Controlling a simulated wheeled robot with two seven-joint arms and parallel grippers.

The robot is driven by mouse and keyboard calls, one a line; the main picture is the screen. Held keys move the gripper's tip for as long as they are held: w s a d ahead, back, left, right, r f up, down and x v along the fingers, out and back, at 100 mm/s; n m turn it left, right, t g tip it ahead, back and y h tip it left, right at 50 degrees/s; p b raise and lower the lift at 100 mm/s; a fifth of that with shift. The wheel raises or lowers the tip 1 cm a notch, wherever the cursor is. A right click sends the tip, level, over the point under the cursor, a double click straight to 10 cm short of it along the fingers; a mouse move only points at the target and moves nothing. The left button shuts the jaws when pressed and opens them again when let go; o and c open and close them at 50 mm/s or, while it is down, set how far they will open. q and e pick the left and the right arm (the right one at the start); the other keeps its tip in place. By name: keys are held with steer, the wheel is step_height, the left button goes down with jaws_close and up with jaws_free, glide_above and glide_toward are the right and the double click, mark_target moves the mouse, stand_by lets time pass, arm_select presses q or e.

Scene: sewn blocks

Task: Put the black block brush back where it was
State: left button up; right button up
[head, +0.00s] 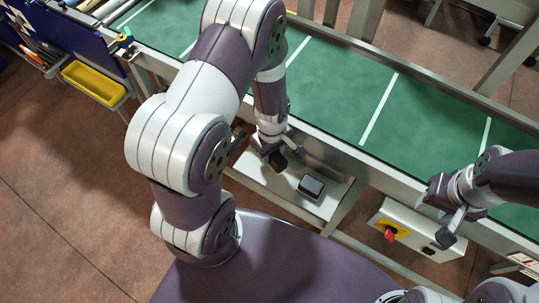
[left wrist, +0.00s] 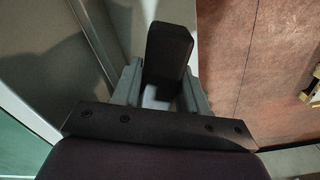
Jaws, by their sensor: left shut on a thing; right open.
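The black block brush (left wrist: 167,58) stands between the two grey fingers of my left gripper (left wrist: 162,88) in the left wrist view. In the head view the dark block (head: 278,161) shows at the tip of my left gripper (head: 271,148), which is shut on it. It is over the left part of a small pale shelf (head: 262,183) beside the conveyor; I cannot tell whether it touches the shelf. My right gripper (head: 441,215) is open and empty, at the right near the conveyor's front rail.
A second dark block with a light grey top (head: 312,186) sits on the shelf, right of my left gripper. A control box with a red knob (head: 390,233) is at the right. The green conveyor (head: 340,85) runs behind. A yellow bin (head: 94,83) hangs at the upper left.

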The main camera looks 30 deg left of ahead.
mark_target(270, 160)
arm_select(q)
steer(key=f, duration=0.3)
steer(key=shift+w+a+f+p, duration=0.1)
steer(key=shift+a+f+p, duration=0.2)
steer(key=shift+a+f, duration=0.1)
steer(key=shift+f, duration=0.35)
steer(key=shift+f, duration=0.1)
steer(key=shift+f, duration=0.15)
steer(key=o, duration=1.1)
